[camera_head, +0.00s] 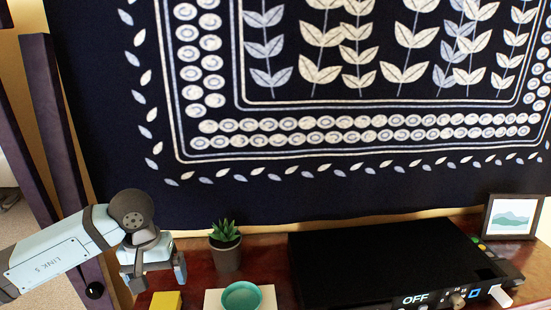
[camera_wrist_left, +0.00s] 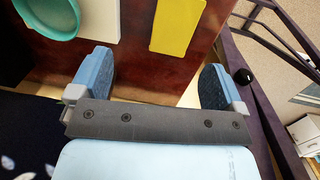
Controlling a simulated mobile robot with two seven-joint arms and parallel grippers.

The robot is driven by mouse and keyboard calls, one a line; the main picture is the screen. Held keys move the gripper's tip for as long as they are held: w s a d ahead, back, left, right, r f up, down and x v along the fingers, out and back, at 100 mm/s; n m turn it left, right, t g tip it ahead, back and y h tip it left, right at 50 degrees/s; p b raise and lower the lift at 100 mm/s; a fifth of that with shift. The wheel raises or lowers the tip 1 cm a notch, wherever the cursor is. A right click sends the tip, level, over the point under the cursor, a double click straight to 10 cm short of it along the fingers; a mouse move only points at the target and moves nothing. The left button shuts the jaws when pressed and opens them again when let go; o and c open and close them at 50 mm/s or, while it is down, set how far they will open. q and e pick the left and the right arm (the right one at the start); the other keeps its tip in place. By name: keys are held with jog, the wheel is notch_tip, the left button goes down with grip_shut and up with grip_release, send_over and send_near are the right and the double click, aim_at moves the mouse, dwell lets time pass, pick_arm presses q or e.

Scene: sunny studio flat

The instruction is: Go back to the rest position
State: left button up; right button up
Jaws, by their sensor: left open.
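My left gripper (camera_head: 158,278) is at the left end of the dark red wooden surface in the head view, above it. In the left wrist view its two blue fingers (camera_wrist_left: 158,85) are wide apart with nothing between them. A yellow block (camera_head: 166,300) lies just below the gripper in the head view, and it also shows in the left wrist view (camera_wrist_left: 173,26). My right gripper is in neither view.
A teal bowl (camera_head: 242,297) sits on a white board (camera_head: 212,299). A potted plant (camera_head: 226,250) stands right of my gripper. A black appliance reading OFF (camera_head: 385,257) and a picture frame (camera_head: 513,216) are farther right. A dark patterned hanging (camera_head: 260,195) covers the wall behind.

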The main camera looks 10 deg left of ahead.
pick_arm(q)
jog(key=s+d+f+n+h, duration=0.1)
jog(key=s+d+n+h, duration=0.15)
jog(key=d+h, duration=0.45)
jog(key=s+d+r+n+t+h, duration=0.35)
jog(key=d+r+n+h, duration=0.7)
jog(key=d, duration=0.35)
jog(key=w+a+n+t+y, duration=0.2)
jog(key=a+n+t+y, duration=0.45)
jog(key=n, duration=0.85)
jog(key=w+a+n+t+y, duration=0.2)
jog(key=n+t+y, duration=0.1)
jog(key=n+t, duration=0.9)
jog(key=s+a+f+n+g+y, duration=0.2)
jog(key=a+f+n+g+y, duration=0.35)
jog(key=n, duration=0.85)
jog(key=s+a+f+n+g+y, duration=0.3)
jog(key=s+f+n+g, duration=1)
jog(key=s+f, duration=0.7)
jog(key=w+d+f+t+h+p, duration=0.2)
jog(key=w+d+f+t, duration=0.4)
jog(key=f, duration=0.3)
jog(key=shift+f+m+t+p, duration=0.4)
jog(key=shift+t+p, duration=0.25)
jog(key=shift+p, duration=0.15)
